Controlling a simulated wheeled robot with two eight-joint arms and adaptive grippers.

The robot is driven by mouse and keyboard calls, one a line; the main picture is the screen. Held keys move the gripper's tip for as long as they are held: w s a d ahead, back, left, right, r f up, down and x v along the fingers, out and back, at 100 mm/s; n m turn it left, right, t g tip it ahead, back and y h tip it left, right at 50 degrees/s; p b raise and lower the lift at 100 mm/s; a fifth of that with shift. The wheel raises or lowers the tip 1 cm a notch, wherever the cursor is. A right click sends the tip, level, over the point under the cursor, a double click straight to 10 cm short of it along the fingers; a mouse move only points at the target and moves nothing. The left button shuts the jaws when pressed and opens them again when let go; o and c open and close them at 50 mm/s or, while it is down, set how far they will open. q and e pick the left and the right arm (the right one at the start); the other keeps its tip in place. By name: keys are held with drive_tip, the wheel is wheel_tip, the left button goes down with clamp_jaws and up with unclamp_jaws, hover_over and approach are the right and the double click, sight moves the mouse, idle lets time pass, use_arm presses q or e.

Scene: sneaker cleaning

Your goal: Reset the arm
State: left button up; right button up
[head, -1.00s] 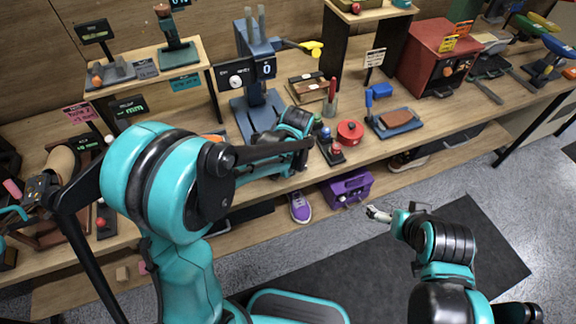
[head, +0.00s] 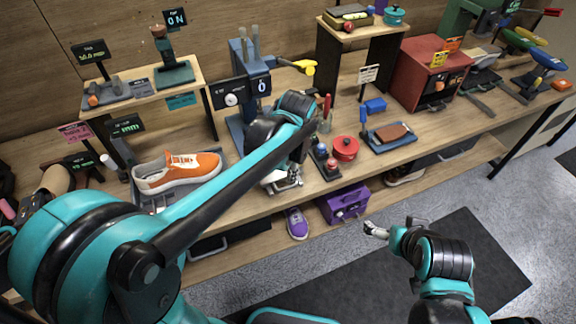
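My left gripper (head: 288,184) is at the end of the teal and black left arm, which crosses the view from the lower left. It hangs at the bench's front edge, left of the red round pot. Its fingers are small and partly hidden by the arm, so their opening is unclear; I see nothing held in it. My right gripper (head: 372,230) is over the dark floor mat at the lower right, in front of the bench, with nothing visible in it. Its finger gap is too small to judge.
An orange sneaker (head: 178,172) lies on the bench beside the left arm. A red pot (head: 345,148), a brush on a blue tray (head: 391,136) and a blue stand (head: 240,122) are close by. A purple box (head: 344,203) and purple sneaker (head: 297,222) are below.

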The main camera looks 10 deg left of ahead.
use_arm(q)
drive_tip(key=shift+s+r, duration=0.1)
drive_tip(key=shift+r, duration=0.65)
drive_tip(key=s+a+n+t+h, duration=0.1)
drive_tip(key=s+a+n+t, duration=0.4)
drive_tip(key=s+n, duration=0.6)
drive_tip(key=s+a, duration=0.2)
drive_tip(key=s, duration=0.1)
drive_tip(key=shift+a+t, duration=0.2)
drive_tip(key=shift+t, duration=0.1)
